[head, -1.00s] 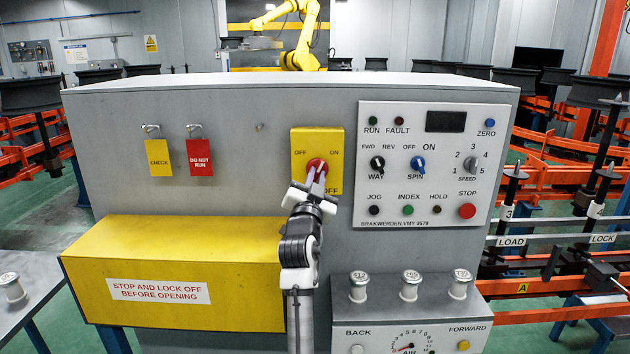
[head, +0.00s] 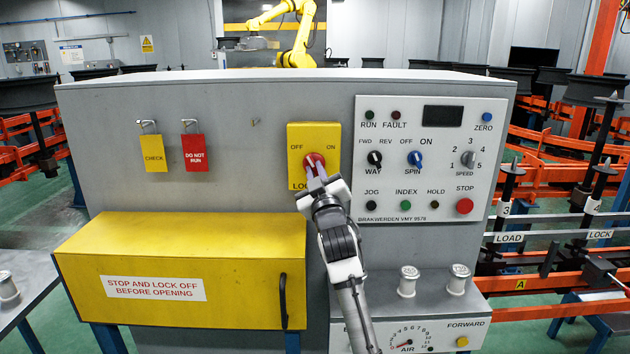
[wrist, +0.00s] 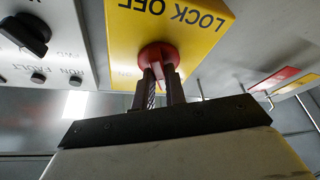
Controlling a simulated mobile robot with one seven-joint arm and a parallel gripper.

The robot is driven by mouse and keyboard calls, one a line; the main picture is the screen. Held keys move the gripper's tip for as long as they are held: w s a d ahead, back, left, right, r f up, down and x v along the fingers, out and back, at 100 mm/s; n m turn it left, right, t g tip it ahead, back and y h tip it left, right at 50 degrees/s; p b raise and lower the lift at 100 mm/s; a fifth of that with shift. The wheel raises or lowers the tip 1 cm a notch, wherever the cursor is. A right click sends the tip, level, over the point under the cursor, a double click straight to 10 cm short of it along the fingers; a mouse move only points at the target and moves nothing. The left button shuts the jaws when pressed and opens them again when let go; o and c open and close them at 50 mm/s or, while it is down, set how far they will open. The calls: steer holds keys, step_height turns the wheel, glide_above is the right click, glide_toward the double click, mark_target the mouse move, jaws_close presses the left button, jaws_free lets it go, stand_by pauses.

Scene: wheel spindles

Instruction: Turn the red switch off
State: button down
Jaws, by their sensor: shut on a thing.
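The red switch (head: 314,160) is a round knob on a yellow plate (head: 300,132) marked OFF at upper left and ON at upper right. My gripper (head: 317,171) is shut on the red switch from in front and slightly below. In the wrist view the red switch (wrist: 158,54) sits between the two dark fingers of my gripper (wrist: 160,75), under the upside-down words LOCK OFF. The fingers cover part of the knob, so I cannot tell exactly where it points.
A control panel (head: 389,190) with several knobs and buttons is right of the switch. A yellow tag (head: 153,153) and red tag (head: 195,153) hang at left. A yellow box (head: 190,241) juts out at lower left. Metal spools (head: 408,281) stand at lower right.

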steer(key=shift+d+n+g+y+b, duration=0.1)
steer(key=shift+n+g+y+b, duration=0.3)
steer(key=shift+n, duration=0.65)
steer(key=shift+d+n+g+y+b, duration=0.15)
steer(key=shift+n+y+b, duration=0.35)
steer(key=shift+n, duration=0.55)
steer(key=shift+a+g, duration=0.15)
steer(key=shift+g, duration=0.1)
steer(key=c, duration=1.4)
jaws_free()
steer(key=shift+c, duration=0.2)
steer(key=shift+s+d+f+b, duration=0.2)
steer(key=shift+s+b, duration=0.2)
steer(key=shift+s, duration=0.1)
steer(key=b+v, duration=0.4)
steer(key=v, duration=0.8)
steer(key=shift+s, duration=0.35)
